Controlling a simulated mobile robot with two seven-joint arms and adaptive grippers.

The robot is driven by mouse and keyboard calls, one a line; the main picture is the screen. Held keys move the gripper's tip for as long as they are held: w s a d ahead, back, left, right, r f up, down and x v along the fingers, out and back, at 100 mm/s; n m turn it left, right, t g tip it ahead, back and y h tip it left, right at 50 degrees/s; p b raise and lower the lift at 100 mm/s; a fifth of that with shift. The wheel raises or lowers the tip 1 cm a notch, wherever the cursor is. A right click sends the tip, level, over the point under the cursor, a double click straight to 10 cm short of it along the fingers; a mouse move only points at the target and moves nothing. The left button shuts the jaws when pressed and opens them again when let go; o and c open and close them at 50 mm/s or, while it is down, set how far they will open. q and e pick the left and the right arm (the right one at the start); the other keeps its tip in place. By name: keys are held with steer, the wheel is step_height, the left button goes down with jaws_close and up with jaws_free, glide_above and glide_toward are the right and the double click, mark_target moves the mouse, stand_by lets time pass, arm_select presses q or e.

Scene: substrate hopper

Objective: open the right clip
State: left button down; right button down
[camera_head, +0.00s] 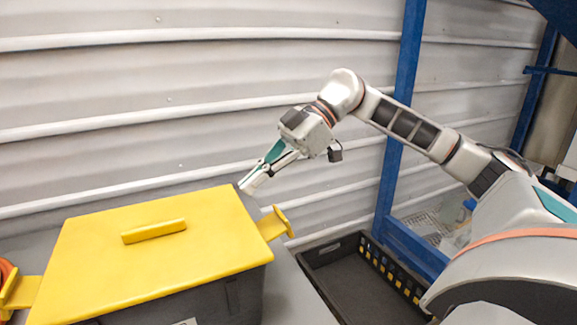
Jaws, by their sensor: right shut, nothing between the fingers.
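The dark grey hopper box (200,302) has a flat yellow lid (150,250) with a raised yellow handle (154,231). The yellow right clip (274,223) sticks outward from the right side of the box, and its outer end flares up. The yellow left clip (20,291) sticks out at the left side. My right gripper (247,187) is shut and empty, its tips pointing down-left at the lid's far right corner, above and behind the right clip. I cannot tell whether the tips touch the box. My left gripper is not in view.
A black crate (312,252) stands to the right of the box, below my right arm. A blue upright post (398,120) rises behind the arm. A corrugated grey wall (150,110) closes off the back. An orange item (5,270) shows at the left edge.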

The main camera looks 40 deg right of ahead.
steer(key=s+d, duration=0.2)
steer(key=d, duration=0.7)
steer(key=shift+s+d+f+b, duration=0.15)
steer(key=shift+b, duration=0.25)
